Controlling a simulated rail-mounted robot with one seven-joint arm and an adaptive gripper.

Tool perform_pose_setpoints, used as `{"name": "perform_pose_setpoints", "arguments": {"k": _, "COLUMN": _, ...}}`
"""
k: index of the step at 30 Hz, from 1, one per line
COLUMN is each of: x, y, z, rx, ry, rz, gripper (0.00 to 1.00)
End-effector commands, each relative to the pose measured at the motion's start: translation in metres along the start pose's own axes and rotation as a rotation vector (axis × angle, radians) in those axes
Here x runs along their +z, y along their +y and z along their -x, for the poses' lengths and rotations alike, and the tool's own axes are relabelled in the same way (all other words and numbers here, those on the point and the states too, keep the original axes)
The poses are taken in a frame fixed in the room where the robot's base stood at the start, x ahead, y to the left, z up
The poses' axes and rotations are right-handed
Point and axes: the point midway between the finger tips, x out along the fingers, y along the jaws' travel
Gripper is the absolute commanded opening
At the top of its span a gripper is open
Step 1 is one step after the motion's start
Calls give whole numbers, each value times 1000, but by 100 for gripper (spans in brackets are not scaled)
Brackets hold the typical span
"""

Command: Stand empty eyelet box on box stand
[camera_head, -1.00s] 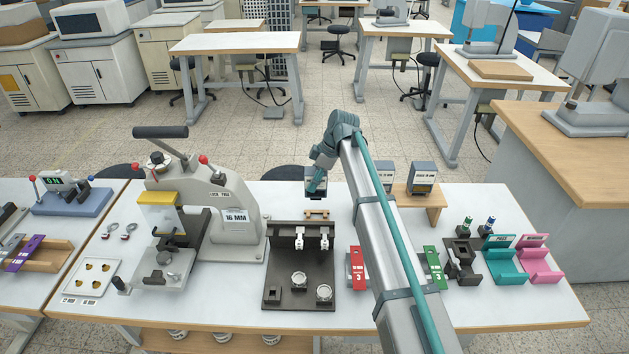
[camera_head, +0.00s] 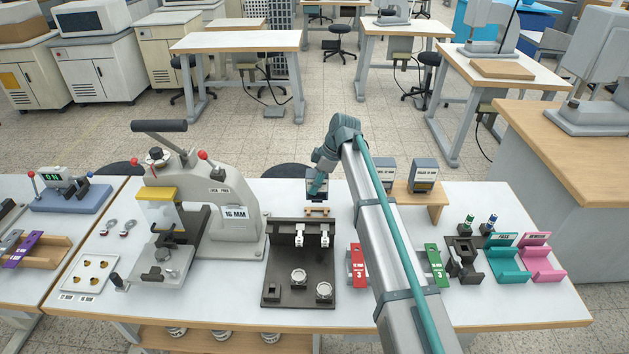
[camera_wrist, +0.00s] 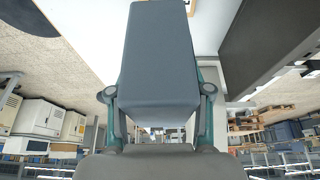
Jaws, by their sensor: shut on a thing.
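My gripper (camera_head: 317,185) is shut on a blue-grey eyelet box (camera_wrist: 158,50), which fills the middle of the wrist view between the two fingers. In the head view the held box (camera_head: 317,199) hangs below the gripper, just behind the dark fixture. A small wooden stand (camera_head: 317,212) sits directly below and in front of it in the picture. I cannot tell whether the box touches this stand. Whether the box is empty does not show.
Two labelled boxes, one partly behind my arm and one clear (camera_head: 423,174), stand on a wooden shelf (camera_head: 434,198) to the right. A dark fixture (camera_head: 287,270) with round cups lies in front. The press (camera_head: 232,195) stands left. Red (camera_head: 356,266) and green (camera_head: 434,268) gauges flank my arm.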

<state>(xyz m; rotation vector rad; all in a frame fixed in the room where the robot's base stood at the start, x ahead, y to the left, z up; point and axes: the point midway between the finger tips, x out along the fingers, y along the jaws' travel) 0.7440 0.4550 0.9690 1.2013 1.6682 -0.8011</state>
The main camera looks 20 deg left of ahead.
Motion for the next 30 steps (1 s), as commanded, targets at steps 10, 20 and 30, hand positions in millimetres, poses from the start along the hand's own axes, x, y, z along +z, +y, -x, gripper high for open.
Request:
{"name": "perform_pose_setpoints", "arguments": {"k": 10, "x": 11, "y": 0, "z": -28, "rx": -1, "ry": 0, "rz": 0, "gripper": 2}}
{"name": "perform_pose_setpoints", "arguments": {"k": 20, "x": 13, "y": 0, "z": -32, "rx": 0, "ry": 0, "rz": 0, "gripper": 2}}
{"name": "perform_pose_setpoints", "arguments": {"k": 30, "x": 13, "y": 0, "z": -31, "rx": 0, "ry": 0, "rz": 0, "gripper": 2}}
